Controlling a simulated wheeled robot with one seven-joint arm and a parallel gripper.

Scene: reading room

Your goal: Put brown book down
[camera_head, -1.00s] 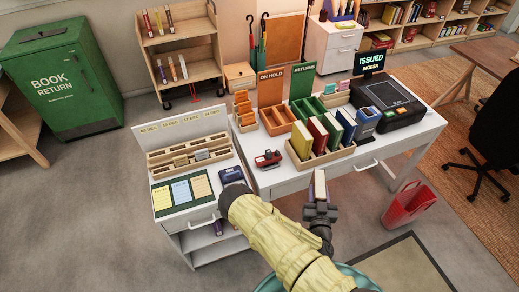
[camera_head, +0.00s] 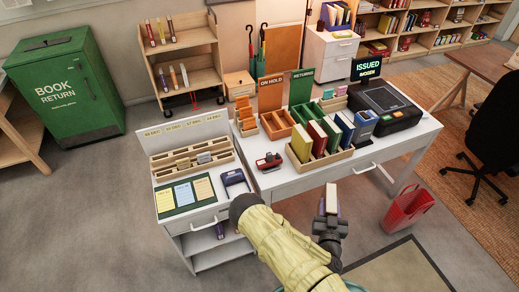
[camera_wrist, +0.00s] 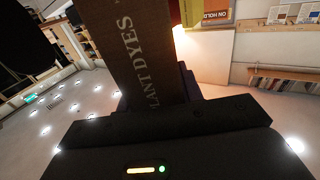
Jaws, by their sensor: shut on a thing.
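The brown book (camera_wrist: 150,60) fills the top middle of the wrist view, with pale lettering ending in "LANT DYES" on its side. My gripper (camera_head: 330,218) is shut on it. In the head view the book (camera_head: 331,199) shows only as a small pale and brown end above the jaws. It is held upright in front of the white desk (camera_head: 290,184), apart from the desk as far as I can tell. The gripper hides its lower part.
A wooden rack (camera_head: 322,165) of several upright books stands on the desk's front. Behind are the "ON HOLD" sign (camera_head: 271,91), the "RETURNS" sign (camera_head: 302,86) and a black machine (camera_head: 383,107). A red basket (camera_head: 407,208) stands on the floor at right.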

